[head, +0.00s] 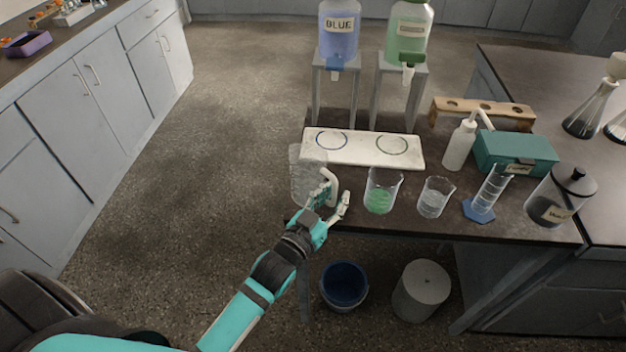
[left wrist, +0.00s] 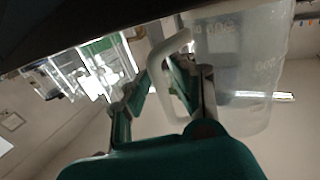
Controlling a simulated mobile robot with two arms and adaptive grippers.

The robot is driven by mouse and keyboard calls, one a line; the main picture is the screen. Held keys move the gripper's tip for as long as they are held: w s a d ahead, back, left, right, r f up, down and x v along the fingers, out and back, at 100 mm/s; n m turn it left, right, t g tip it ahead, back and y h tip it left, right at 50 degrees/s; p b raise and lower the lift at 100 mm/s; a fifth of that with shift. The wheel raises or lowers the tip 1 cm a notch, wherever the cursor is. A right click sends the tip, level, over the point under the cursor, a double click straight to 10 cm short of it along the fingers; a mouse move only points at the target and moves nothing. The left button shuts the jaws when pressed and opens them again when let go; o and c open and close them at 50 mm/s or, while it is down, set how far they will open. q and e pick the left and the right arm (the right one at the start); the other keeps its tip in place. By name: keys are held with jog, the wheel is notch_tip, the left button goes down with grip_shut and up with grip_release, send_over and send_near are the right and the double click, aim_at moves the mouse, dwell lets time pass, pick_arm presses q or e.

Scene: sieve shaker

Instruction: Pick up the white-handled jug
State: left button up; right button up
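The white-handled jug (head: 307,172) is a clear, translucent jug at the left end of the dark table. Its white handle (head: 332,187) faces my left gripper (head: 333,203), which reaches in from the lower left. In the left wrist view the jug (left wrist: 240,60) stands large at the right, with markings on its wall. Its handle (left wrist: 157,70) lies between the two fingers of my left gripper (left wrist: 160,88). The fingers look apart, with space around the handle, and no firm grip shows. My right gripper is out of view.
A beaker of green liquid (head: 380,192) stands right of the jug, then a clear beaker (head: 433,198) and a measuring cylinder (head: 488,192). A white board with two rings (head: 365,150) lies behind. A blue bucket (head: 344,286) stands on the floor below.

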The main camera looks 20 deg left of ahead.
pick_arm(q)
grip_shut()
jog(key=shift+r, duration=0.15)
dwell(0.4)
jog(key=shift+r, duration=0.15)
